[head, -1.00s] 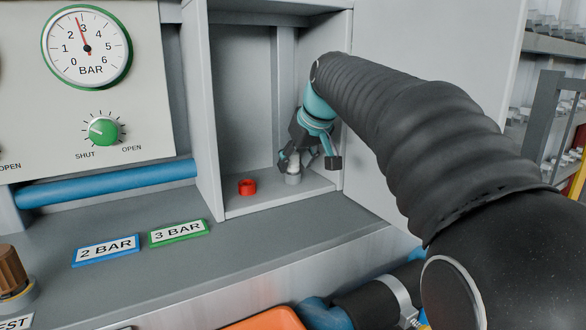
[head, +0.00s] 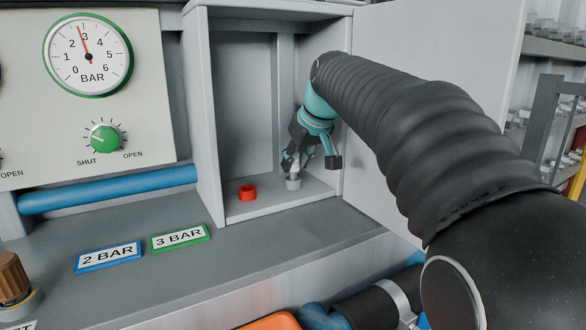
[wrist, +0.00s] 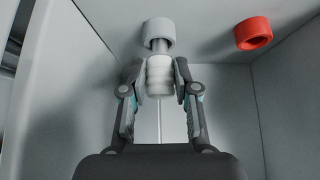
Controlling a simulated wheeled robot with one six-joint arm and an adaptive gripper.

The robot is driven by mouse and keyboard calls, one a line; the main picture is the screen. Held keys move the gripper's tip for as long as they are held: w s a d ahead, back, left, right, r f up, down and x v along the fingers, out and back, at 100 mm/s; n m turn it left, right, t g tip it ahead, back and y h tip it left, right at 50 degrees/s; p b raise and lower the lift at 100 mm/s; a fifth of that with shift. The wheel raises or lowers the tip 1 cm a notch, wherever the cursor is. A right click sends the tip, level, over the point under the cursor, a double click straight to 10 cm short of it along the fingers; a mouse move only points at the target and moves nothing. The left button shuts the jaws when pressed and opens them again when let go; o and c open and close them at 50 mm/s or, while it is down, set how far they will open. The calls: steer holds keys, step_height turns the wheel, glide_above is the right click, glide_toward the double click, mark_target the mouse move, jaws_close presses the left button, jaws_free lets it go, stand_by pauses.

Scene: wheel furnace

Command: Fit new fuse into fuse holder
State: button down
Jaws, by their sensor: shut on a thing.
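A white fuse (wrist: 159,75) with a narrower metal end is between the fingers of my gripper (wrist: 159,80), which is shut on it. The fuse also shows in the head view (head: 294,164), upright inside the open grey cabinet. Its metal end meets a grey round socket (wrist: 159,31) on the cabinet floor; how far it sits inside is hidden. The same socket shows in the head view (head: 292,183), just below my gripper (head: 297,160). The pictures do not tell whether this fuse is the new one.
A red ring (head: 247,192) stands on the cabinet floor left of the socket. The cabinet's left wall (head: 204,120) and the open door (head: 440,90) flank my arm. The "2 BAR" (head: 108,257) and "3 BAR" (head: 180,238) plates lie on the ledge in front.

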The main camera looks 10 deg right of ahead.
steer(key=shift+r+p, duration=0.6)
steer(key=shift+r, duration=1.35)
